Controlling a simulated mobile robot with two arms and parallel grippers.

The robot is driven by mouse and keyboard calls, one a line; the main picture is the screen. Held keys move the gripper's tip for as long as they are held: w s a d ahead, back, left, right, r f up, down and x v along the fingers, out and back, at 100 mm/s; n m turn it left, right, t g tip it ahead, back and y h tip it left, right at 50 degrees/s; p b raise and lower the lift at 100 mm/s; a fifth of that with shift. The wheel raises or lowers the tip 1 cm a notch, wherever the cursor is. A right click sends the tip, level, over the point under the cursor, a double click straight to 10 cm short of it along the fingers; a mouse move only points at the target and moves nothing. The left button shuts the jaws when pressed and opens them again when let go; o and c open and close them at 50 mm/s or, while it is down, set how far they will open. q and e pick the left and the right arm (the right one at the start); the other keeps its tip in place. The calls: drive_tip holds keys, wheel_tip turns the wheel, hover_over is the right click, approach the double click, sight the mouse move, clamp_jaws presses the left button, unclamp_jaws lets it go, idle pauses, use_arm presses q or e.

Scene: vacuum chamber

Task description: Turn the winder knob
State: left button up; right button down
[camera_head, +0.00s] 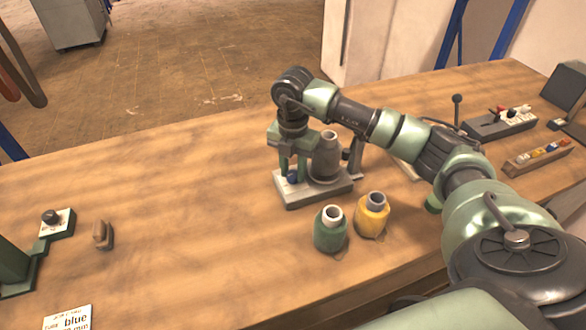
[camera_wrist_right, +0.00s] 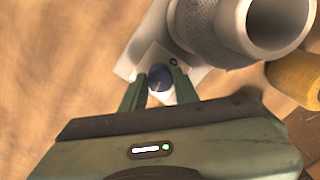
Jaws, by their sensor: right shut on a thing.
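The winder has a pale grey base (camera_head: 318,194) and a large grey spool (camera_head: 327,160) standing on it. Its blue knob (camera_head: 293,177) sits at the left end of the base. My right gripper (camera_head: 292,174) points down from above with a finger on each side of the knob and is shut on it. In the right wrist view the dark blue knob (camera_wrist_right: 159,78) shows between the two green fingers, with the grey spool (camera_wrist_right: 215,25) just beyond it. My left gripper is not in view.
A green spool (camera_head: 330,232) and a yellow spool (camera_head: 371,216) stand in front of the winder. A lever box (camera_head: 500,122) stands at the right.

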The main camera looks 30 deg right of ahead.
sight(293, 173)
drive_tip(key=shift+w+d+r, duration=0.1)
idle(0.3)
drive_tip(key=c, duration=1.1)
unclamp_jaws()
drive_tip(key=shift+o, duration=0.2)
wheel_tip(293, 173, up, 8)
drive_tip(key=shift+f+b, duration=0.1)
drive_tip(key=shift+b, duration=0.55)
